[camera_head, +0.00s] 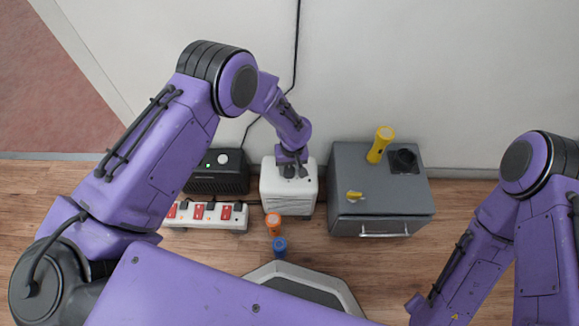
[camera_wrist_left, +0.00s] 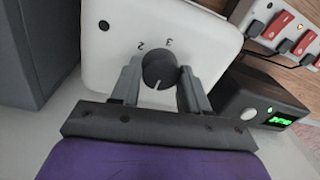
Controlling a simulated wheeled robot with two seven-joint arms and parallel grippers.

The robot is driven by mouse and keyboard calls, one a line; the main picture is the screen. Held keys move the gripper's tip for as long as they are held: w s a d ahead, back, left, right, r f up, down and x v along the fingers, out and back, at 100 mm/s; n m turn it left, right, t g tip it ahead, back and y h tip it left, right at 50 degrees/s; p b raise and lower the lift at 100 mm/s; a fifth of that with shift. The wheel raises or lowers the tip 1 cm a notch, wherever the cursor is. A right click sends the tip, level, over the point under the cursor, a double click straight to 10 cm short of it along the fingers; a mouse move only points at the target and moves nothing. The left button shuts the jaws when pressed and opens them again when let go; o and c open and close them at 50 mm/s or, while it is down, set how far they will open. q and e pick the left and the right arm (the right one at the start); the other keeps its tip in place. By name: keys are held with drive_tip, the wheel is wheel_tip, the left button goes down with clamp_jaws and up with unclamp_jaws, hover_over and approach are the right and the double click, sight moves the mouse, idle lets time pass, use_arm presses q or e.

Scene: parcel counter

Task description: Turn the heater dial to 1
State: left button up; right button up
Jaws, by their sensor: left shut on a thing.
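In the left wrist view the heater's white top (camera_wrist_left: 108,55) carries the round dark dial (camera_wrist_left: 158,70). The numerals 2 and 3 show beyond the dial. The dial's white mark points toward my gripper's palm; I cannot read a numeral there. My left gripper (camera_head: 291,169) reaches down onto the heater, its fingers on either side of the dial and shut on it. In the head view the gripper hides the dial. Only links of my right arm show; its gripper is out of view.
Left of the heater are a black device (camera_head: 220,182) with a green light and a power strip (camera_head: 178,224) with red switches. A grey box (camera_head: 380,213) stands to the right, a yellow torch (camera_head: 379,146) on it. Orange (camera_head: 273,223) and blue (camera_head: 280,246) torches stand in front.

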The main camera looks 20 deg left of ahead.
use_arm(q)
drive_tip(key=m+p, duration=0.1)
drive_tip(key=m, duration=0.1)
drive_tip(key=shift+s+r+m, duration=0.1)
drive_tip(key=shift+m, duration=0.2)
drive_tip(key=m+p, duration=0.1)
drive_tip(key=m, duration=0.1)
drive_tip(key=shift+m, duration=0.3)
drive_tip(key=m+p, duration=0.1)
drive_tip(key=m, duration=0.2)
drive_tip(key=shift+m+t+p, duration=0.3)
drive_tip(key=shift+m, duration=1.4)
drive_tip(key=o, duration=1.1)
drive_tip(key=shift+c, duration=0.2)
